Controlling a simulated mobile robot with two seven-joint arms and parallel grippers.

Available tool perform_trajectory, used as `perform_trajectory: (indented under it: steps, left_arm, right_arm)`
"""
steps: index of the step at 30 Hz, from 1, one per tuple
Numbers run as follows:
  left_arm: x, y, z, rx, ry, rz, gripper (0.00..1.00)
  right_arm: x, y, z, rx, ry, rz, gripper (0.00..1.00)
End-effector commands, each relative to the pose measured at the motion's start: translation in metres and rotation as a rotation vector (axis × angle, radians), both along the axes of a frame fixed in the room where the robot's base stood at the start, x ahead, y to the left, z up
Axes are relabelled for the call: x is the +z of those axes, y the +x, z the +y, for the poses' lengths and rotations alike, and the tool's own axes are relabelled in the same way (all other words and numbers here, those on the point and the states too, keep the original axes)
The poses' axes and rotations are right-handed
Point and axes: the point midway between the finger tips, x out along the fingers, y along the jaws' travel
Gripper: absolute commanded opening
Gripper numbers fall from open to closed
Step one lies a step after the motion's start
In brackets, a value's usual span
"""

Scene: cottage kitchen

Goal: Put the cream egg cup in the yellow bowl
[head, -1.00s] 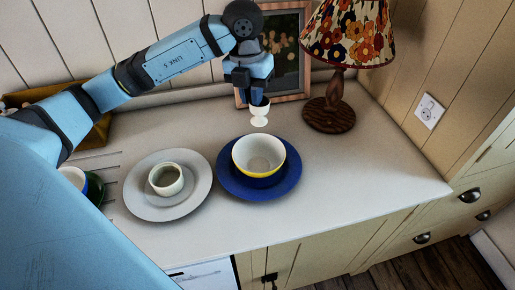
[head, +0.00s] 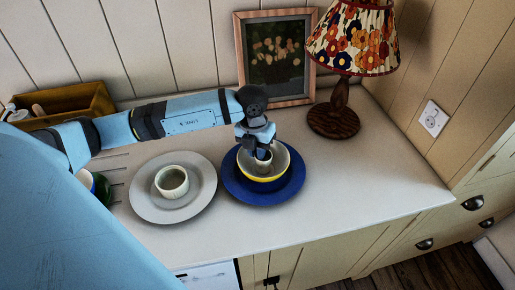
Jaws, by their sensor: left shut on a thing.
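The cream egg cup (head: 264,164) is at the tip of my left gripper (head: 262,152), which is shut on it. The egg cup's lower part is hidden, and it sits inside the outline of the yellow bowl (head: 264,181). I cannot tell whether it touches the bowl's floor. The bowl is white inside with a yellow outside and stands on a blue plate (head: 236,192). My right gripper does not show.
A grey plate (head: 145,206) with a cream cup (head: 172,182) stands left of the blue plate. A floral-shaded lamp (head: 335,121) and a framed picture (head: 274,98) stand behind. A wooden box (head: 75,99) is at back left. The counter's right side is clear.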

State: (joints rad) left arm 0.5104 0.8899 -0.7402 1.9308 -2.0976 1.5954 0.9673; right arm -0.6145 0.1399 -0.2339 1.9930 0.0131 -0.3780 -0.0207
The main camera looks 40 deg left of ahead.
Motion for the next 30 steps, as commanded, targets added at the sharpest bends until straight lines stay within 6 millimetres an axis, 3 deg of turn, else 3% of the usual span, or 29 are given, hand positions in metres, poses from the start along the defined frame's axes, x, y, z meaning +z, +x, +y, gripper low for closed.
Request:
perform_trajectory:
  steps: [13,14,16,17,25,30]
  left_arm:
    - [-0.008,0.000,0.000,0.000,0.000,-0.001,0.00]
    - [-0.006,0.000,0.000,0.000,0.000,-0.001,0.21]
    - [-0.006,0.000,0.000,0.000,0.000,0.000,0.37]
    - [-0.006,0.000,0.000,0.000,0.000,0.000,0.40]
    - [-0.005,0.000,0.000,0.000,0.000,0.000,0.40]
    - [0.008,0.001,0.001,0.000,-0.001,-0.003,0.40]
  right_arm:
    - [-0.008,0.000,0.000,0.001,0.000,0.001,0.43]
    - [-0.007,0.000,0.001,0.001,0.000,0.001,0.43]
    - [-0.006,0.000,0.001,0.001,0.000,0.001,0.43]
    - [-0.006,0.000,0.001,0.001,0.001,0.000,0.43]
    - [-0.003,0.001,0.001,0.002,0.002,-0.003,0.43]
    - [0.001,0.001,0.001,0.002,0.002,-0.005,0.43]
